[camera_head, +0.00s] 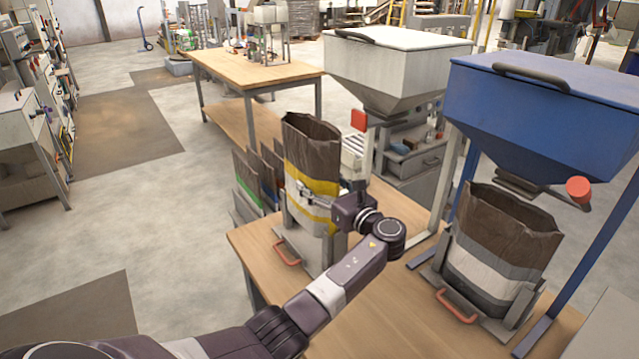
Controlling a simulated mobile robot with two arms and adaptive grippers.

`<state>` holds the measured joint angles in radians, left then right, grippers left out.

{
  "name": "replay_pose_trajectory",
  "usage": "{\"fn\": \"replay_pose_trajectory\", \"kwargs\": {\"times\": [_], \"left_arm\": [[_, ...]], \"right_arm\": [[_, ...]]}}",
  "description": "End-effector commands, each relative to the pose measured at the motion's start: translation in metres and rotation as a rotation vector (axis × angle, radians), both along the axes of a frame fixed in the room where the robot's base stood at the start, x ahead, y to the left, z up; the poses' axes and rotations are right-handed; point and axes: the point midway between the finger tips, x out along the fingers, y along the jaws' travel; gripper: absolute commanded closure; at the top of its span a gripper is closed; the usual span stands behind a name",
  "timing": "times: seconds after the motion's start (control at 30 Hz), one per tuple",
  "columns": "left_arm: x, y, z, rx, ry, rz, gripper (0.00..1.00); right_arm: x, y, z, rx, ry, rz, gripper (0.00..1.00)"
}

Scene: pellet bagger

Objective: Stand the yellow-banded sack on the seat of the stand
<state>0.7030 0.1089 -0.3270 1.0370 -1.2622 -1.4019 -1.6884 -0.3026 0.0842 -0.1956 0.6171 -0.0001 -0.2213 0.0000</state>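The yellow-banded sack (311,162) has an open brown top, a yellow band and a white lower part. It is upright at the stand (308,258) with the red handle, on the wooden bench. I cannot tell whether its bottom rests on the seat. My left gripper (314,194) reaches in from the right of this sack, its fingers across the front at the yellow band. Whether they are closed on the sack is unclear. My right gripper is not in view.
A grey-banded sack (500,245) stands in a similar stand (480,322) under the blue hopper (550,110). A white hopper (395,75) is behind the yellow-banded sack. Several folded sacks (252,180) stand in a rack to the left. Bare bench (385,325) lies in front.

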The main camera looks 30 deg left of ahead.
Motion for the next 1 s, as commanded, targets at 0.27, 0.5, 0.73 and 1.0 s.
{"fn": "replay_pose_trajectory", "kwargs": {"times": [0.27, 0.5, 0.73, 1.0], "left_arm": [[0.000, 0.000, -0.043, 0.001, 0.002, -0.001, 0.92], [0.000, 0.000, -0.074, 0.001, 0.002, -0.001, 0.92], [0.000, -0.001, -0.088, 0.001, 0.001, -0.001, 0.92], [0.000, -0.001, -0.090, 0.001, 0.000, -0.001, 0.92]], "right_arm": [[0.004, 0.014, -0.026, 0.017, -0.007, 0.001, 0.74], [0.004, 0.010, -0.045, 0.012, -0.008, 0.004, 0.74], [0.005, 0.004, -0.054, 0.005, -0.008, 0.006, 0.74], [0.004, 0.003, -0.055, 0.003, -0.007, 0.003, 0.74]]}}
